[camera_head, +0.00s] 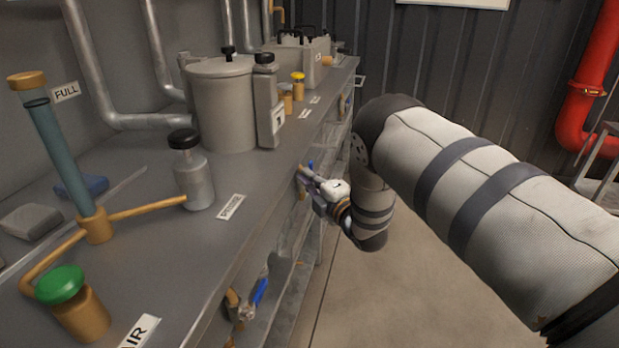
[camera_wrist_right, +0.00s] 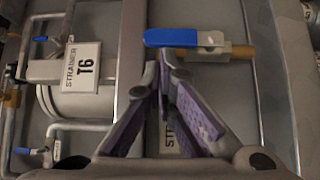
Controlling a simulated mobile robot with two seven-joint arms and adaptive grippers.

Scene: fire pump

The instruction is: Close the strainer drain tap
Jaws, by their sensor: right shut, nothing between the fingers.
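My right gripper (camera_head: 312,185) is at the front edge of the bench, beside a tap with a blue lever (camera_head: 310,165). In the right wrist view the gripper (camera_wrist_right: 165,68) is shut and empty, its purple-padded fingers meeting just below the blue lever (camera_wrist_right: 180,38). I cannot tell whether the tips touch it. The lever lies roughly in line with the tap's grey body and brass end (camera_wrist_right: 238,52). A sign (camera_wrist_right: 82,67) reads "STRAINER T6"; another strainer label (camera_wrist_right: 168,135) is partly hidden behind the fingers. My left gripper is not in view.
Another blue-lever tap (camera_head: 258,291) sits on the bench front nearer me. A grey pot (camera_head: 222,105), a small canister (camera_head: 193,180) and a green-knobbed brass valve (camera_head: 62,285) stand on the bench (camera_head: 150,228).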

